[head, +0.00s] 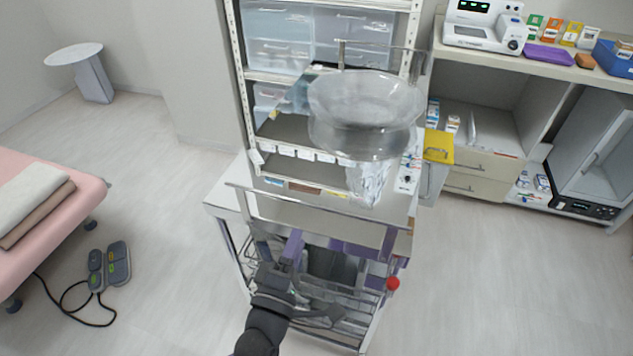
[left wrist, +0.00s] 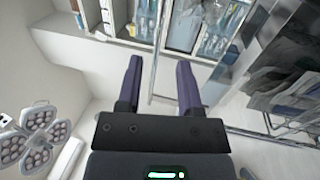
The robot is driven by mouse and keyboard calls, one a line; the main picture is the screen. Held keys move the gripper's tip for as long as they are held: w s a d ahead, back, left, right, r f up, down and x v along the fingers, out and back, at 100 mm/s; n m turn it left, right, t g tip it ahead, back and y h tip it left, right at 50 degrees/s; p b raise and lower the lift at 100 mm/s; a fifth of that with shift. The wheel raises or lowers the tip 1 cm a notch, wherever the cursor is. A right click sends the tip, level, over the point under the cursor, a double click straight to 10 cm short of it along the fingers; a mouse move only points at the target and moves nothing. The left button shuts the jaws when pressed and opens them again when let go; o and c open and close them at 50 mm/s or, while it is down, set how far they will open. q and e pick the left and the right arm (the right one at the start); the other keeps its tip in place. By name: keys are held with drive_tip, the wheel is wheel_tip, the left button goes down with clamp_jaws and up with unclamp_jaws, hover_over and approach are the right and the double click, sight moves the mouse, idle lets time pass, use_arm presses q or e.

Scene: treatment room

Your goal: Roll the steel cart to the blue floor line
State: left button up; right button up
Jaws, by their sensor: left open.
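The steel cart (head: 230,203) stands upright in the middle of the head view, with a flat top, a raised rail handle on the near side and wire shelves below. A clear bowl-shaped vessel (head: 365,105) is on its top. My left gripper (head: 280,247), with purple fingers, is at the near left side of the cart, by the handle. In the left wrist view its fingers (left wrist: 158,85) are apart, with a thin metal bar (left wrist: 161,45) between them in the picture; contact cannot be told. My right gripper is not in view. No blue floor line shows.
A shelf rack (head: 245,75) with drawers stands close behind the cart. A pink bed (head: 85,190) and a foot pedal (head: 110,265) with a cable are at left. A counter (head: 480,50) and cabinet are at right. Pale floor (head: 500,280) is clear at front right.

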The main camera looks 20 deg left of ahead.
sight(311, 205)
use_arm(q)
drive_tip(key=w, duration=0.2)
drive_tip(key=w+r, duration=0.1)
drive_tip(key=w, duration=0.2)
drive_tip(key=w+b, duration=0.1)
drive_tip(key=w, duration=0.2)
drive_tip(key=shift+w+d+r, duration=0.1)
drive_tip(key=shift+d+r, duration=0.1)
drive_tip(key=shift+r, duration=0.15)
drive_tip(key=shift+c, duration=0.2)
clamp_jaws()
idle(0.7)
